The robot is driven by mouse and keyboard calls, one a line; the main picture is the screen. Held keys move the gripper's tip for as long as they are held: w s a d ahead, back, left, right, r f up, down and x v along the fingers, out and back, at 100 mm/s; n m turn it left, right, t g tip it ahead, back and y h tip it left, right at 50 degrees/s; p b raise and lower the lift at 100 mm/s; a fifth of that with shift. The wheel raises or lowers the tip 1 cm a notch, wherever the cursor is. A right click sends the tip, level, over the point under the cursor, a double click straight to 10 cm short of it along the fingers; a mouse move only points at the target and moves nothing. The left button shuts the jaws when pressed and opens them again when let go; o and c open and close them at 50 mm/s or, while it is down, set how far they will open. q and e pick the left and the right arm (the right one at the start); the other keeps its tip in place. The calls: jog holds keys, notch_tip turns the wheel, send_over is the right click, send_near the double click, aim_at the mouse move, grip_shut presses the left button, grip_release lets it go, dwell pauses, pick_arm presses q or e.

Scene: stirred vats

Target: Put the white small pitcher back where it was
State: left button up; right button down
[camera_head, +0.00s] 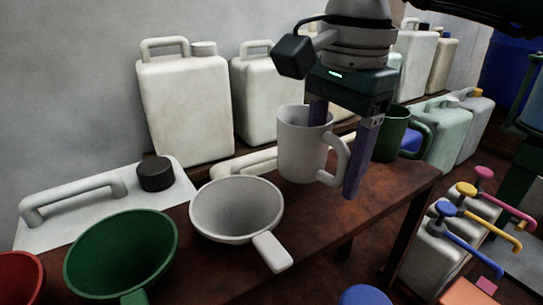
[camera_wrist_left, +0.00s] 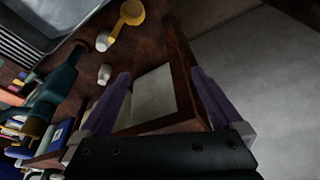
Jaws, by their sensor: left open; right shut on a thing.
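The white small pitcher (camera_head: 298,150) is upright over the brown wooden table (camera_head: 385,185), behind and right of a white funnel or scoop. My right gripper (camera_head: 338,150) comes from above and is shut on the pitcher. One finger is at the pitcher's rim, the other beyond its handle on the right. I cannot tell whether the pitcher's base touches the table. My left gripper (camera_wrist_left: 160,78) shows only in the left wrist view; it is open with nothing between its fingers.
A white funnel with a handle (camera_head: 235,212) and a green funnel (camera_head: 120,255) stand in front and left. A green mug (camera_head: 390,138) is close on the right. White jerrycans (camera_head: 185,105) line the back. Bare tabletop lies right of the pitcher.

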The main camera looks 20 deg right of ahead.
pick_arm(q)
jog(key=shift+b+x, duration=0.45)
jog(key=shift+x, duration=0.4)
pick_arm(e)
jog(key=shift+f, duration=1.3)
pick_arm(q)
jog(key=shift+s+d, duration=0.1)
jog(key=shift+s, duration=0.05)
pick_arm(e)
jog(key=shift+f, duration=0.15)
jog(key=shift+c, duration=0.4)
grip_release()
pick_arm(q)
jog(key=shift+f, duration=0.2)
jog(key=shift+r, duration=0.1)
pick_arm(e)
jog(key=shift+r, duration=0.3)
jog(key=r+b, duration=0.1)
jog(key=r, duration=0.2)
jog(key=r+b, duration=0.1)
jog(key=r, duration=0.7)
jog(key=shift+s+d+b, duration=0.1)
jog(key=shift+s+b, duration=0.15)
jog(key=shift+b, duration=0.15)
pick_arm(q)
notch_tip(320, 180, down, 3)
jog(key=shift+r, duration=0.15)
pick_arm(e)
jog(key=shift+r, duration=0.4)
